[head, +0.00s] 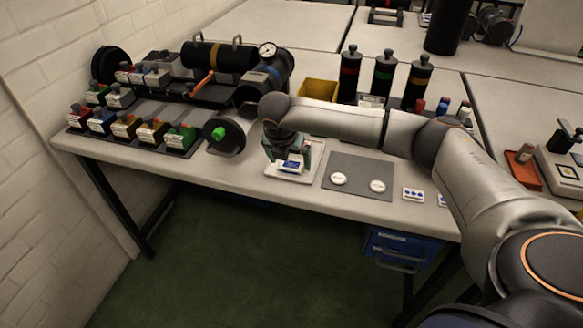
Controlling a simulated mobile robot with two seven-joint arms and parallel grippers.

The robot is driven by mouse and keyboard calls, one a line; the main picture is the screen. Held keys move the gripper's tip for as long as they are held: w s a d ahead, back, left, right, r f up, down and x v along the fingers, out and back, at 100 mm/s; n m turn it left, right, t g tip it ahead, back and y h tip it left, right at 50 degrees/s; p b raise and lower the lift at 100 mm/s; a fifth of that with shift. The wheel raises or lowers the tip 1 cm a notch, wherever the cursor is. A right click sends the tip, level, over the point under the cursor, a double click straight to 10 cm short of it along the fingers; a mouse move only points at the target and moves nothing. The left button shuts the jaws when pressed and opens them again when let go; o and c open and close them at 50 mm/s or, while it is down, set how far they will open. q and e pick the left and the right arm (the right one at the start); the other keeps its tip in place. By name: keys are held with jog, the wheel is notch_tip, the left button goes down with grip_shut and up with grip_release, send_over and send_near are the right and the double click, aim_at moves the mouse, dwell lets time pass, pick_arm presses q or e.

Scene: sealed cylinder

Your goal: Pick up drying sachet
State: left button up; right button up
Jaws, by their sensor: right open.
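A small white packet with a blue marking (291,165), which looks like the drying sachet, is at a white tray (284,176) near the front edge of the table. My right gripper (287,158) points down over the tray, right at the packet. It is open, and its fingers are small and partly hidden here. I cannot tell whether they touch the packet. My left gripper is not in view.
A grey mat (350,184) with two white discs lies right of the tray. Small cards with blue dots (413,194) lie further right. A black round part with a green knob (224,136) stands close on the left. Tall black cylinders (383,75) and a yellow bin (319,89) stand behind my arm.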

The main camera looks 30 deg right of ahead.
jog(key=shift+x, duration=0.85)
jog(key=shift+r, duration=0.1)
jog(key=shift+c, duration=0.2)
jog(key=c, duration=1.2)
